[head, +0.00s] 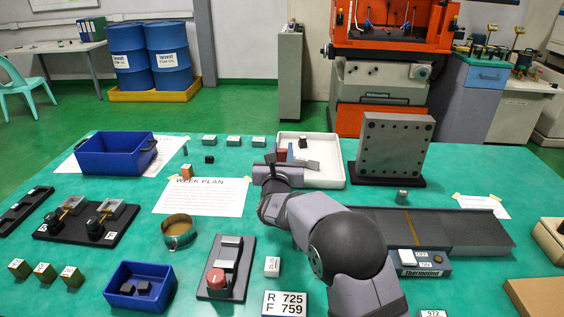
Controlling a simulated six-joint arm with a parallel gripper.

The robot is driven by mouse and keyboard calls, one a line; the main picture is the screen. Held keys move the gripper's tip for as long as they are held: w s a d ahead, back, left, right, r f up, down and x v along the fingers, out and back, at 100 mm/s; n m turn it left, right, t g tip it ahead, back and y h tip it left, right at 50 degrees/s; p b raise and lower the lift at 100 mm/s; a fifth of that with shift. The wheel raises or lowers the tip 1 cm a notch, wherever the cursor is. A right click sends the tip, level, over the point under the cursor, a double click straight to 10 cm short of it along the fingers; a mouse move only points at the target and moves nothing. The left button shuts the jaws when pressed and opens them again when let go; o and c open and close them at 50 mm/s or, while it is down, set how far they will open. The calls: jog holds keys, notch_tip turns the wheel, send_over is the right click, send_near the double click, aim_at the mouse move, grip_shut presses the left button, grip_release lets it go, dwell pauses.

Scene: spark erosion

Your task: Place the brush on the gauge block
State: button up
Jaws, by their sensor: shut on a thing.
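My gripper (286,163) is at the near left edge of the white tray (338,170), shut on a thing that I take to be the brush. A narrow blue strip (290,153) and a reddish-brown piece (281,155) show at the jaws. I cannot tell which of these is part of the brush, as my wrist and fingers hide much of it. I cannot tell for certain which block is the gauge block. A small pale marked block (272,266) lies right of the black stand with the red knob, and several similar blocks (233,140) stand in a row at the back.
A blue bin (115,160) stands at the back left and a smaller one (140,288) at the front. A tall grey plate (393,145) stands right of the tray. A metal cup (180,232) and a paper sheet (204,197) lie left of my arm.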

jog(key=shift+f, duration=0.15)
jog(key=shift+f, duration=1.7)
jog(key=shift+f, duration=0.25)
jog(key=o, duration=1.1)
jog(key=shift+r, duration=0.1)
jog(key=shift+c, duration=0.2)
jog(key=shift+s+r, duration=0.1)
jog(key=shift+r, duration=0.1)
jog(key=shift+s+f, duration=0.1)
jog(key=shift+s, duration=0.25)
jog(key=s+b, duration=0.1)
jog(key=s, duration=1)
jog(key=shift+b, duration=0.4)
jog(key=shift+s, duration=0.1)
